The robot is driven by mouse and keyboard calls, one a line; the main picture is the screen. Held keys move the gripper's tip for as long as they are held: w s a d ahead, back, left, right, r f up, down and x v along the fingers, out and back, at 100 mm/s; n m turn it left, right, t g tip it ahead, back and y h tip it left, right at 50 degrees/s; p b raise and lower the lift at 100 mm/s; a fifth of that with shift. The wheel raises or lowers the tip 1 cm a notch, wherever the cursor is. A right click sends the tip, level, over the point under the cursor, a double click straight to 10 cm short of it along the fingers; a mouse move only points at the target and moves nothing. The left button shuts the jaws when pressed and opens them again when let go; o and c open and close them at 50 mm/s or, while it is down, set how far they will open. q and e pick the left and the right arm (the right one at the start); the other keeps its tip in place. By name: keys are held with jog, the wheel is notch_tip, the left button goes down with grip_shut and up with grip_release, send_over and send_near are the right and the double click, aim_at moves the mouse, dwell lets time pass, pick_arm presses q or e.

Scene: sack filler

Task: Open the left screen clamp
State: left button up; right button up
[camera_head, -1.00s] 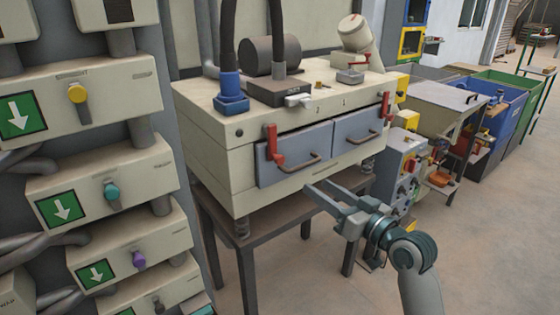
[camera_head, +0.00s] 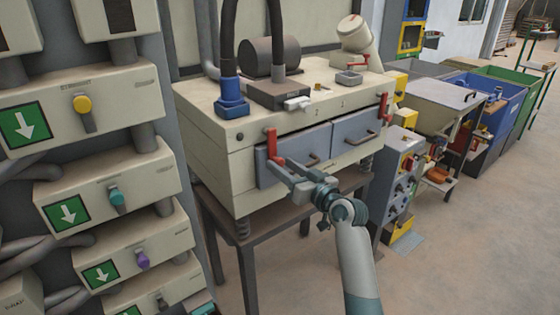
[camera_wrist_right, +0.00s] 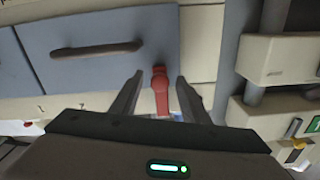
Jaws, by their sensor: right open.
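The left screen clamp (camera_head: 272,146) is a red lever at the left end of the cream screen box's front, beside the left grey drawer front (camera_head: 300,150). It points up and down. My right gripper (camera_head: 277,168) is open at the clamp's lower part in the head view. In the right wrist view the red clamp (camera_wrist_right: 160,92) stands between the two spread fingers of my gripper (camera_wrist_right: 158,98), with a gap on both sides. The other red clamp (camera_head: 384,107) is at the box's right end. My left gripper is not in view.
The screen box (camera_head: 210,145) stands on springs over a dark table (camera_head: 270,212). A valve panel (camera_head: 85,110) with coloured knobs stands close on the left. A grey control box (camera_head: 400,165) is at the right. Open floor lies in front.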

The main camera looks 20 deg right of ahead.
jog(key=shift+w+a, duration=0.2)
jog(key=shift+w, duration=0.45)
jog(key=shift+w+a, duration=0.1)
jog(key=shift+w, duration=0.05)
grip_shut()
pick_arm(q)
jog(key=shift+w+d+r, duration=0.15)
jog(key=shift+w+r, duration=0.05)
